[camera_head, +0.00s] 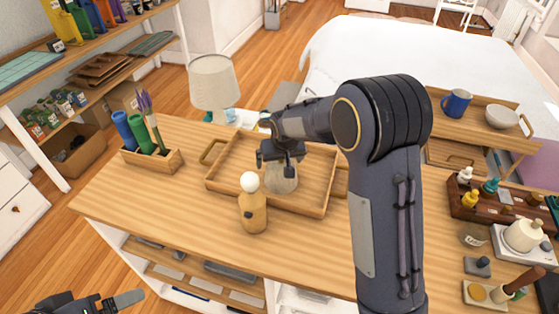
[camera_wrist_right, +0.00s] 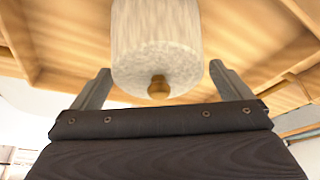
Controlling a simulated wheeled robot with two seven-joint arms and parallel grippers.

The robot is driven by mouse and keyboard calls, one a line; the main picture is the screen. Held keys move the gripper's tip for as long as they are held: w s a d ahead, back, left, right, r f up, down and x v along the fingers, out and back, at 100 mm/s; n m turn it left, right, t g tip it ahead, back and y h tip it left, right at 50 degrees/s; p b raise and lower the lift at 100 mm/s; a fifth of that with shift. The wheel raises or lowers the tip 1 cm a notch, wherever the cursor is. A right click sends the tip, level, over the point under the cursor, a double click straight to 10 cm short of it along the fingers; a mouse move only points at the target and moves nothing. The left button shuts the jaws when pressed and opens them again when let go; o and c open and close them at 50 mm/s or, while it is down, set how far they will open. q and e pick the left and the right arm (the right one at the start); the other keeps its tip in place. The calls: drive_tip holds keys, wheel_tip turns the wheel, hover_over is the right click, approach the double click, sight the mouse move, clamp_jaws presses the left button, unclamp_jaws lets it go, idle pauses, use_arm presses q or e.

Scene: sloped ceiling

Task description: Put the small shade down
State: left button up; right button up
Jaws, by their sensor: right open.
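The small shade (camera_head: 282,180) is pale and mottled and appears to stand on the floor of the wooden tray (camera_head: 318,211). In the right wrist view the small shade (camera_wrist_right: 155,45) shows a brass knob facing the camera. My right gripper (camera_head: 280,162) is over the shade, its open fingers on either side with visible gaps. A wooden lamp base with a bare white bulb (camera_head: 252,213) stands upright just in front of the tray. My left gripper (camera_head: 118,301) is at the bottom left edge, partly cut off, away from the tray.
A holder with bottles and brushes (camera_head: 153,158) stands left of the tray. A larger lamp (camera_head: 215,82) is behind the table. A bottle rack (camera_head: 500,207) and a white teapot (camera_head: 524,235) are at the right. The table's front left (camera_head: 150,205) is clear.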

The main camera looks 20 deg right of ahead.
drive_tip(key=v, duration=1.1)
drive_tip(key=s+d+t+y, duration=0.1)
drive_tip(key=s+y, duration=0.3)
drive_tip(key=s, duration=2.6)
drive_tip(key=shift+d+m+b, duration=0.3)
